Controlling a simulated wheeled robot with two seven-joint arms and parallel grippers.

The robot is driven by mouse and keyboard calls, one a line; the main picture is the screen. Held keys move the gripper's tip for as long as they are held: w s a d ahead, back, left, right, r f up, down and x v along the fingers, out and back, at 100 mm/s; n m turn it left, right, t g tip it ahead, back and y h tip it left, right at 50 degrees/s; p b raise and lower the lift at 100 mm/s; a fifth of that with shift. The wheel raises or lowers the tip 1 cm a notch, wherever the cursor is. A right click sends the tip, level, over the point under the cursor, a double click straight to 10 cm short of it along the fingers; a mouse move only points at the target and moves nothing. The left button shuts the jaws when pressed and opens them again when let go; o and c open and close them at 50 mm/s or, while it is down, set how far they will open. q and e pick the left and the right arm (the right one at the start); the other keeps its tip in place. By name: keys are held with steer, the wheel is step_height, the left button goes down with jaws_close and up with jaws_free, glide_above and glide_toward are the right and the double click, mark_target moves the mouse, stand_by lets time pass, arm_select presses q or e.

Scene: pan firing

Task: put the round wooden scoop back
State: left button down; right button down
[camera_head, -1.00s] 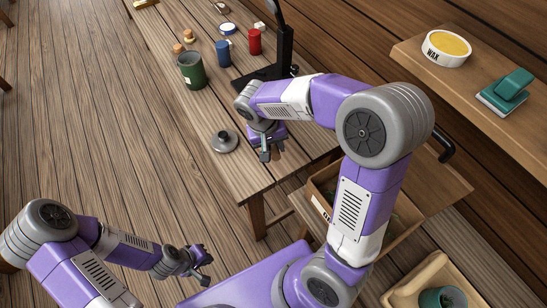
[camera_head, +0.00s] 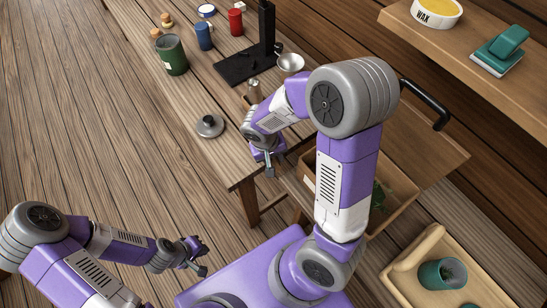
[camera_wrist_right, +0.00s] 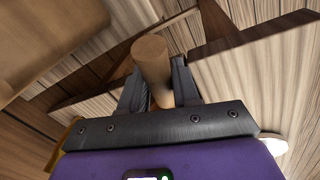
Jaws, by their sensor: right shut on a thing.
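My right gripper (camera_head: 268,165) is at the near end of the wooden table, on its right side. In the right wrist view its jaws (camera_wrist_right: 158,88) are shut on a round wooden piece (camera_wrist_right: 152,62), which I take to be the round wooden scoop. Only a cylindrical length of it with a flat end shows; the rest is hidden. In the head view the scoop cannot be made out behind the arm. My left gripper (camera_head: 198,257) is low at the bottom left, off the table, with its fingers apart and empty.
On the table (camera_head: 225,165) are a grey knobbed lid (camera_head: 209,127), a green pot (camera_head: 172,57), blue (camera_head: 204,36) and red (camera_head: 235,22) cans, and a black stand (camera_head: 266,35) beside a pale bowl (camera_head: 290,64). An open box (camera_head: 393,178) and a wooden tray (camera_head: 400,272) are at right.

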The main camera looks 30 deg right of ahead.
steer(key=shift+f, duration=0.2)
steer(key=c, duration=0.8)
jaws_free()
steer(key=shift+r, duration=0.1)
